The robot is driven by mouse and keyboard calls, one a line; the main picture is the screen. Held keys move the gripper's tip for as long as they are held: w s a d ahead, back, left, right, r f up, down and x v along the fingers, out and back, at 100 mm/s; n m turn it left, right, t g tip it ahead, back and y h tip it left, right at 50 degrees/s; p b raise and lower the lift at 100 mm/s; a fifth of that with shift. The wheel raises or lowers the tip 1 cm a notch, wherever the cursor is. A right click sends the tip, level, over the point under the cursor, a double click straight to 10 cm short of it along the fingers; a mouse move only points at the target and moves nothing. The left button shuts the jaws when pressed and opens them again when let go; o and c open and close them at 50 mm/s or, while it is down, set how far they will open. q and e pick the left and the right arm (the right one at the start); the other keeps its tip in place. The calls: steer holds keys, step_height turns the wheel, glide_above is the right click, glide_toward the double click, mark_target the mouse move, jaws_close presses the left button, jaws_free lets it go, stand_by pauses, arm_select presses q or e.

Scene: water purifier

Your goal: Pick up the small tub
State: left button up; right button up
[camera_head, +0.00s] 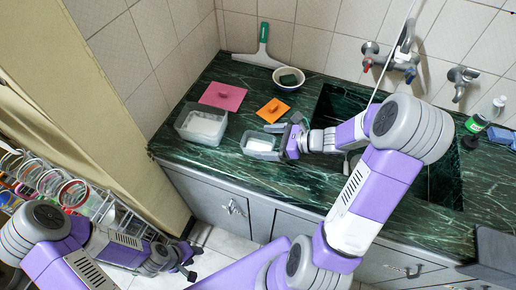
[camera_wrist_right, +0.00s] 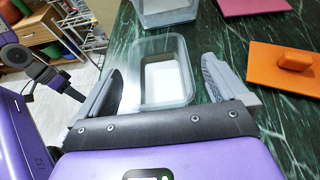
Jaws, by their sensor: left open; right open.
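The small tub (camera_head: 262,142) is a clear, open plastic container on the dark green marble counter. In the right wrist view the small tub (camera_wrist_right: 163,72) lies between and just beyond the fingers of my right gripper (camera_wrist_right: 165,90). The right gripper is open and nothing is held in it. In the head view the right gripper (camera_head: 285,140) is at the right side of the small tub, and whether it touches is unclear. My left gripper (camera_head: 189,262) is low at the left, over the floor, open and away from the counter.
A larger clear tub (camera_head: 202,124) stands left of the small tub. A pink lid (camera_head: 222,96) and an orange lid (camera_head: 273,110) lie behind. A bowl (camera_head: 288,80) and squeegee (camera_head: 260,52) are near the wall. The sink (camera_head: 440,178) is right; a dish rack (camera_head: 100,205) is left.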

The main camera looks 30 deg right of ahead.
mark_target(245, 142)
steer(key=b+x, duration=0.1)
steer(key=x, duration=0.2)
steer(key=shift+w+a+f, duration=0.1)
steer(key=shift+a+f, duration=0.1)
steer(key=shift+a, duration=0.1)
steer(key=c, duration=1.1)
steer(key=shift+r, duration=0.2)
steer(key=shift+r+p, duration=2.2)
steer(key=shift+r, duration=2.65)
